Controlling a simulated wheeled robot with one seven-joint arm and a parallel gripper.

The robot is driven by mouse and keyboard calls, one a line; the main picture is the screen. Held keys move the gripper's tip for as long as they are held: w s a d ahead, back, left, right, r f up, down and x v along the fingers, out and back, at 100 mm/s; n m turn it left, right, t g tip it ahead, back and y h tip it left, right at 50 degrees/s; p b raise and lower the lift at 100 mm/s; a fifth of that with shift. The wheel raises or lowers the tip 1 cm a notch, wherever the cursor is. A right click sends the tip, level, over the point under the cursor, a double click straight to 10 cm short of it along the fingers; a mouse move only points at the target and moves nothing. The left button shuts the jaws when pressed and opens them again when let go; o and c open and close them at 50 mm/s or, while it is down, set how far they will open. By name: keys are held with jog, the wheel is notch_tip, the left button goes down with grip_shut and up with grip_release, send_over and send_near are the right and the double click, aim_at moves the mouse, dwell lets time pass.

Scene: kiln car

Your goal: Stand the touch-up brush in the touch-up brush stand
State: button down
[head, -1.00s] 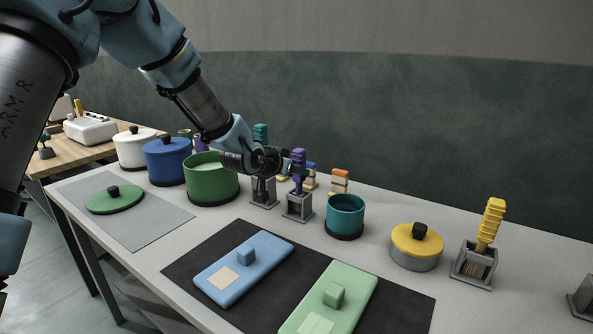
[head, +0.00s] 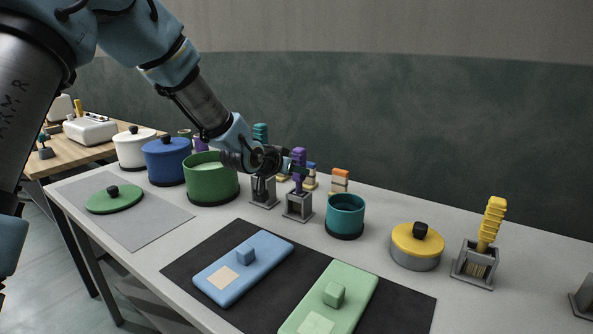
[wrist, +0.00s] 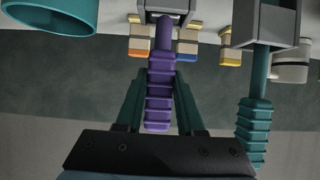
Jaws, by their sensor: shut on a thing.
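A purple-handled brush (head: 298,160) is upright, with my gripper (head: 288,164) shut on its ribbed handle. In the wrist view the purple handle (wrist: 160,92) lies between the two teal fingers of my gripper (wrist: 160,98). Its narrow lower part runs to a grey stand (head: 298,207), which also shows at the top of the wrist view (wrist: 167,5). The lower end looks to be in the stand, but the bristles are hard to make out. The pictures do not show which brush is called the touch-up brush.
A teal brush (head: 260,132) and a yellow brush (head: 491,222) are in similar stands. Another grey stand (head: 584,300) is cut off at the right edge. A teal pot (head: 345,214) and a green pot (head: 212,184) are close by. Small coloured blocks (head: 339,181) sit behind.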

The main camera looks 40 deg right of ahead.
jog(key=shift+f+b, duration=0.5)
jog(key=shift+f, duration=0.1)
dwell(0.7)
jog(key=shift+c, duration=2.2)
grip_release()
jog(key=shift+a, duration=0.1)
jog(key=p+v, duration=0.2)
jog(key=v, duration=0.6)
jog(key=v, duration=1)
jog(key=shift+a+r, duration=0.15)
jog(key=shift+a, duration=0.15)
